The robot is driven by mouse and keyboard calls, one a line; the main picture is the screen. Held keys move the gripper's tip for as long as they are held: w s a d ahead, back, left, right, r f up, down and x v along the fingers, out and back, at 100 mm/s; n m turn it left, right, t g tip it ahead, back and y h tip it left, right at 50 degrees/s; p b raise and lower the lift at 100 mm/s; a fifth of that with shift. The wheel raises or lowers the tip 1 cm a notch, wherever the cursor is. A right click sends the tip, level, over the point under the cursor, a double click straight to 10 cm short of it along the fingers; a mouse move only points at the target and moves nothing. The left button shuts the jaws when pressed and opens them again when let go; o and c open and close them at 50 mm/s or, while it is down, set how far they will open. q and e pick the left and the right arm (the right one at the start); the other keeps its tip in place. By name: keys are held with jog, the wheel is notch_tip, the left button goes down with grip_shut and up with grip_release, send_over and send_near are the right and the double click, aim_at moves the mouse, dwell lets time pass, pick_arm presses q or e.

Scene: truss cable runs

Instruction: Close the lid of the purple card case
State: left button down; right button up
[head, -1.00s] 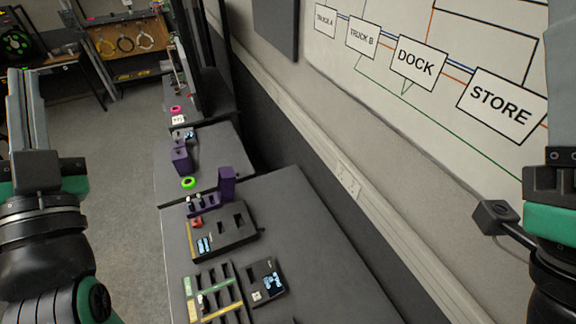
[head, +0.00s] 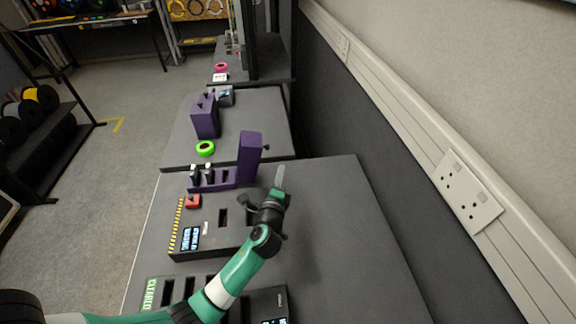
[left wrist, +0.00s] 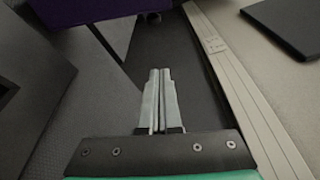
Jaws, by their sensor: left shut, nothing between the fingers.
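The purple card case (head: 212,183) stands near the far end of the nearer table, with small items in its slots. Its purple lid (head: 250,156) stands upright at the right end of the case, so the case is open. My left gripper (head: 280,176) is shut and empty, just right of the lid and nearer to me, apart from it in the picture. In the left wrist view the fingers (left wrist: 159,74) lie together. A purple surface (left wrist: 90,9), likely the lid, fills the top left there. My right gripper is not in view.
A black device (head: 232,216) with a red button lies in front of the case. A green ring (head: 205,148) and another purple box (head: 205,118) are on the table beyond. A wall with white trunking (head: 395,105) runs along the right. The nearer table's right side is clear.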

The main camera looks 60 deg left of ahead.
aim_at(252, 159)
pick_arm(q)
jog(key=w+a+b, duration=0.1)
jog(key=w+a, duration=0.1)
jog(key=a, duration=0.7)
jog(key=shift+w+a+b, duration=0.25)
jog(key=shift+b, duration=0.15)
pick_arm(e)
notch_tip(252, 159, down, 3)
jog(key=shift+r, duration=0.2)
